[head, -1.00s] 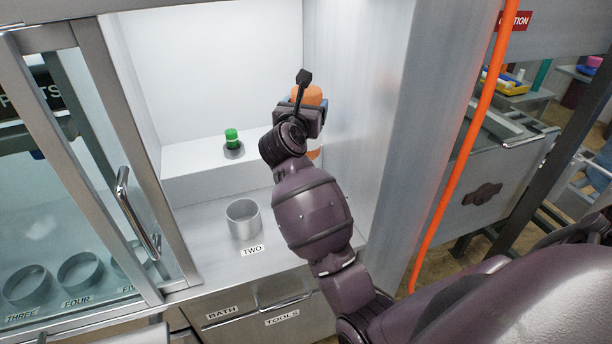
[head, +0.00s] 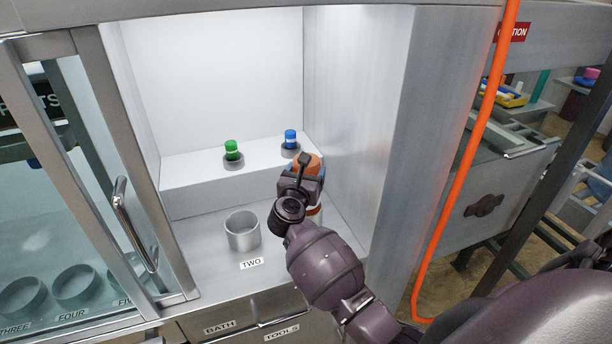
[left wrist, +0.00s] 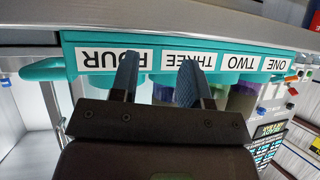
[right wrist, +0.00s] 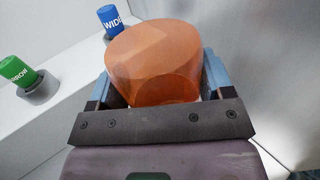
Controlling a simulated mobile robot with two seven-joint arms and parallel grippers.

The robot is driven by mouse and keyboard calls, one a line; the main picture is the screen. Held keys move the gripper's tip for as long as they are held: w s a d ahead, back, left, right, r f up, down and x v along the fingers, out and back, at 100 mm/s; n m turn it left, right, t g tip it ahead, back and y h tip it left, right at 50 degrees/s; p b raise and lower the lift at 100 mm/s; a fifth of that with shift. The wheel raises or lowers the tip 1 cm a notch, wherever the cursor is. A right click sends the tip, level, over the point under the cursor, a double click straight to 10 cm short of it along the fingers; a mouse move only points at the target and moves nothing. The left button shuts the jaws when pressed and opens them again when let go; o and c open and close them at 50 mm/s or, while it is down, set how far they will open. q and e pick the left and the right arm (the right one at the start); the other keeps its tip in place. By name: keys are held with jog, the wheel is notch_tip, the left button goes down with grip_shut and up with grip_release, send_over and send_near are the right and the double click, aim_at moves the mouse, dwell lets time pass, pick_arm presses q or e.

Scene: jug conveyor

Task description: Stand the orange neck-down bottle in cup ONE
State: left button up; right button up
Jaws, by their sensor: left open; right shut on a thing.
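The orange bottle (head: 309,162) is in my right gripper (head: 303,180), in front of the back step of the bay near its right wall. In the right wrist view the translucent orange bottle (right wrist: 155,60) sits between the two blue fingers, which are shut on it. A white and orange part shows below the gripper in the head view; whether it touches anything is hidden by my arm. Cup ONE and its label do not show in the head view. My left gripper (left wrist: 157,80) is open and empty in the left wrist view, in front of a teal labelled rack.
An empty metal cup (head: 242,232) labelled TWO stands left of the gripper. A green-capped (head: 232,150) and a blue-capped piece (head: 290,139) stand in holders on the back step. A sliding glass door with a handle (head: 133,222) borders the left; a metal wall borders the right.

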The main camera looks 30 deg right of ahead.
pick_arm(q)
jog(key=shift+w+r, duration=0.1)
jog(key=shift+w, duration=0.05)
pick_arm(e)
jog(key=shift+f, duration=0.4)
pick_arm(q)
jog(key=shift+f, duration=0.25)
pick_arm(e)
jog(key=shift+f, duration=0.1)
jog(key=o, duration=1)
jog(key=shift+o, duration=0.6)
pick_arm(q)
jog(key=shift+s, duration=0.2)
